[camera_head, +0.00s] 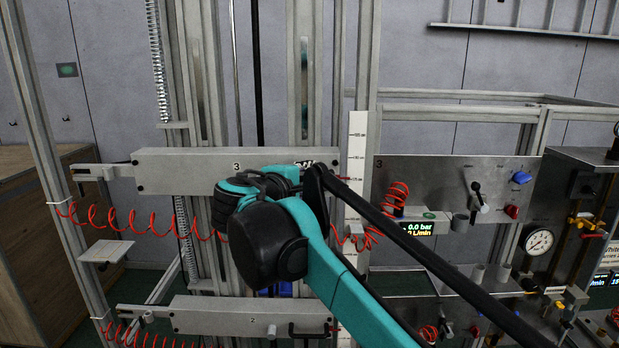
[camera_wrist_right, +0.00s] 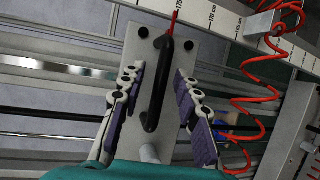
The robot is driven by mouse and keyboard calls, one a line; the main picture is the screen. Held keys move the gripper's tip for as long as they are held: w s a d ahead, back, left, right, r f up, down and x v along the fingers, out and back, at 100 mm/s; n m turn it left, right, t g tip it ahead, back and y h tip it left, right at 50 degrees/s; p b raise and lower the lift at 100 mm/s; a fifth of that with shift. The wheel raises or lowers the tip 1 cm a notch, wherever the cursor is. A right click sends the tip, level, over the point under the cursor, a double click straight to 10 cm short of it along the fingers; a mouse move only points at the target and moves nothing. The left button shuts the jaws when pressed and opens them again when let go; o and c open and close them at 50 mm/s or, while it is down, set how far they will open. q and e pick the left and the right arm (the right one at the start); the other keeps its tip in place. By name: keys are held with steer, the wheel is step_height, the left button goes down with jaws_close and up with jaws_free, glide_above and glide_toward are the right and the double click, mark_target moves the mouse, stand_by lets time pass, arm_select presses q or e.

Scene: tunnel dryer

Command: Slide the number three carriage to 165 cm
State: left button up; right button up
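The number three carriage (camera_head: 185,172) is a wide grey plate marked 3, mounted across the vertical rails in the head view. In the wrist view its plate (camera_wrist_right: 192,50) carries a black bar handle (camera_wrist_right: 158,88) and a red pointer. The pointer lies at the white scale (camera_wrist_right: 225,20), near a mark that appears to read 175. The scale stands upright in the head view (camera_head: 357,160). My right gripper (camera_wrist_right: 160,78) is open, with one purple-padded finger on each side of the handle and visible gaps. My right arm hides the carriage's right part in the head view. My left gripper is not in view.
The number two carriage (camera_head: 240,318) sits below. Red coiled hoses (camera_head: 150,222) hang beside the carriages, one close to the scale (camera_head: 395,205). A valve panel (camera_head: 450,185) with a lever and pressure display stands right of the scale. A small shelf (camera_head: 103,251) juts out at left.

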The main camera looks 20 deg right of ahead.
jaws_close()
step_height(320, 180, down, 11)
steer(key=b, duration=0.5)
steer(key=shift+r, duration=0.15)
jaws_free()
steer(key=shift+r, duration=0.1)
steer(key=v, duration=1.2)
